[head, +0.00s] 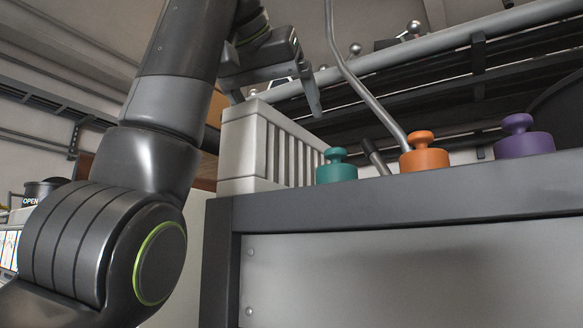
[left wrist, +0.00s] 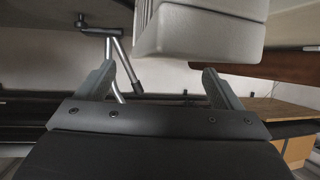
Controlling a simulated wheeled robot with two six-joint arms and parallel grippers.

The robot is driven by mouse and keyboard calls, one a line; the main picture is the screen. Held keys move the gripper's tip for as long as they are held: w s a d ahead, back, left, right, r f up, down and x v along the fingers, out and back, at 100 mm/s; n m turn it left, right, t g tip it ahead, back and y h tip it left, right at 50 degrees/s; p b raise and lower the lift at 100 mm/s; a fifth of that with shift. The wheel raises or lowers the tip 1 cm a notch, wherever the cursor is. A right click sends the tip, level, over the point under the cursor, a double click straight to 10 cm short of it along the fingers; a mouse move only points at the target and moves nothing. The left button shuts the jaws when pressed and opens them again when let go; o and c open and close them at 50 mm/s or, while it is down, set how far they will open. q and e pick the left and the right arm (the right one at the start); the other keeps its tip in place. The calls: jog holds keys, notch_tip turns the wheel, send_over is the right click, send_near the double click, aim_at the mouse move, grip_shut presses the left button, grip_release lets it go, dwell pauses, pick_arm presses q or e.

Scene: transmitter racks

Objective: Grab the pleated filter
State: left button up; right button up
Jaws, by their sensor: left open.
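The pleated filter (head: 268,150) is a light grey block with vertical ribs. It stands upright at the left end of the dark cabinet top (head: 400,194) in the head view. My left gripper (head: 275,97) is open, just above and behind the filter's top. In the left wrist view the filter (left wrist: 198,30) shows at the top, between and beyond the two open fingers (left wrist: 155,82). I cannot tell whether any finger touches it. Nothing is held. My right gripper is not in view.
A teal weight (head: 337,168), an orange weight (head: 424,153) and a purple weight (head: 524,138) stand in a row right of the filter. A bent metal rod (head: 365,95) rises behind them. A black container marked OPEN (head: 42,191) is at far left.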

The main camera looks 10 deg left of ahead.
pick_arm(q)
jog(key=p+x, duration=0.1)
jog(key=x, duration=0.4)
jog(key=shift+s, duration=0.3)
jog(key=shift+c, duration=0.5)
jog(key=shift+w, duration=0.1)
jog(key=c, duration=1.6)
